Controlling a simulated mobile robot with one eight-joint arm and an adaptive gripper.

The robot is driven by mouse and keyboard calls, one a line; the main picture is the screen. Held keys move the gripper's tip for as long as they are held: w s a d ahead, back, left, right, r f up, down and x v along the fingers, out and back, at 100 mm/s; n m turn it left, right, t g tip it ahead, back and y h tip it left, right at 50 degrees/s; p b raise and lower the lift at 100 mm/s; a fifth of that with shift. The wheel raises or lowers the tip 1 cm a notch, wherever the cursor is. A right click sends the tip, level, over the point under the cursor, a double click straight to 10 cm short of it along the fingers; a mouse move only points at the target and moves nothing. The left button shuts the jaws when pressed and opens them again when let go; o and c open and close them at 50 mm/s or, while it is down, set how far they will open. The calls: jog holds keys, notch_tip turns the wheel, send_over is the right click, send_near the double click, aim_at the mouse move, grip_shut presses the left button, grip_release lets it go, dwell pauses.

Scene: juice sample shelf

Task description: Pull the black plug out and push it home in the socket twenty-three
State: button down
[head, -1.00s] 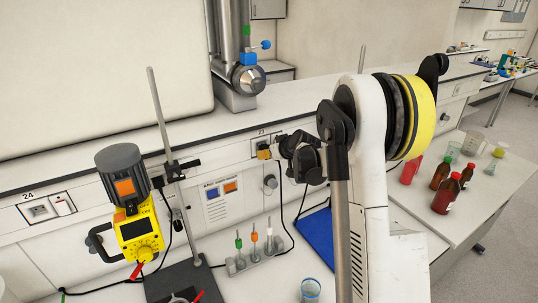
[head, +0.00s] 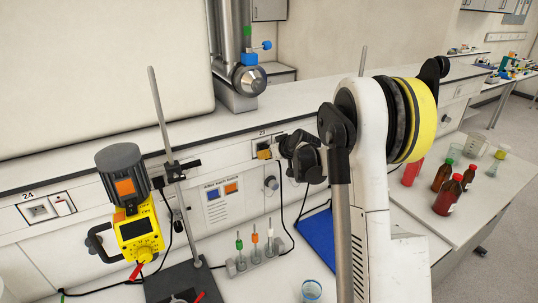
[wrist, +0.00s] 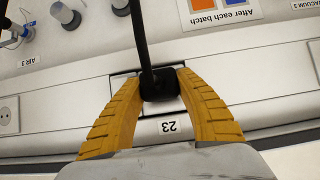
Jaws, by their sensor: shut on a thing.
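My gripper (head: 266,154) is at the wall panel, in front of socket twenty-three (head: 262,141). In the wrist view, its yellow fingers (wrist: 157,78) are closed on the black plug (wrist: 159,88) from both sides. The plug's black cord (wrist: 144,40) runs up out of that picture. In the head view the fingers and wrist hide the plug.
Socket twenty-four (head: 38,210) is at the left. Brown bottles (head: 447,196) are at the right.

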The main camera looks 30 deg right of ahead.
jog(key=shift+w, duration=0.65)
jog(key=shift+b, duration=0.45)
jog(key=shift+w+r, duration=0.1)
jog(key=shift+w, duration=0.1)
dwell(0.5)
